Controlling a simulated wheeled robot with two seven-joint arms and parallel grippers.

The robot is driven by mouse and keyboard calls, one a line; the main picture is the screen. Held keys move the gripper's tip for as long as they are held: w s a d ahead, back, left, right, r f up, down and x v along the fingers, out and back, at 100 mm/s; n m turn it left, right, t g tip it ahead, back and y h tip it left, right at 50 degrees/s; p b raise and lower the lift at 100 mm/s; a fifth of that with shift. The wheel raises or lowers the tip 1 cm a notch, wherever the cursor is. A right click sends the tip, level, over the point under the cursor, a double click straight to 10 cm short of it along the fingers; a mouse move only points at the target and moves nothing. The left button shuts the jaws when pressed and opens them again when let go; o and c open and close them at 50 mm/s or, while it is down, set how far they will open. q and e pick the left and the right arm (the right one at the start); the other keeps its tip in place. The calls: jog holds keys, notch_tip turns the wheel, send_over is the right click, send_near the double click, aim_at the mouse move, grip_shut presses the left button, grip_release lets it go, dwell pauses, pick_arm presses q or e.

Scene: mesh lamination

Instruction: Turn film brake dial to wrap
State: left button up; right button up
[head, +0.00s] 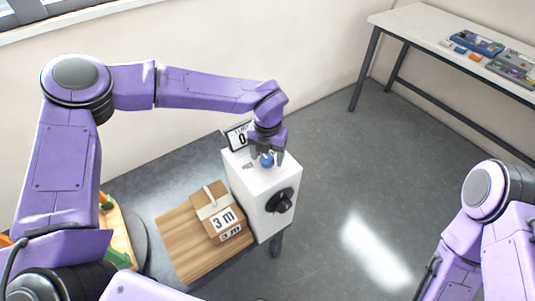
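A gap seems to show between the knob and the fingers. Which of the two is the film brake dial I cannot tell; no wrap mark is readable. My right gripper is out of view; only part of that arm shows at lower right.
A small display reading 0 (237,136) stands at the unit's back edge. A cardboard box marked 3 m (210,203) sits on a wooden platform (178,237) to the left. A table (423,24) with trays is at upper right. The floor between is clear.

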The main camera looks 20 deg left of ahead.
aim_at(267, 158)
pick_arm(q)
notch_tip(267, 158, up, 11)
jog(key=b, duration=0.2)
jog(key=shift+f, duration=0.2)
dwell(0.4)
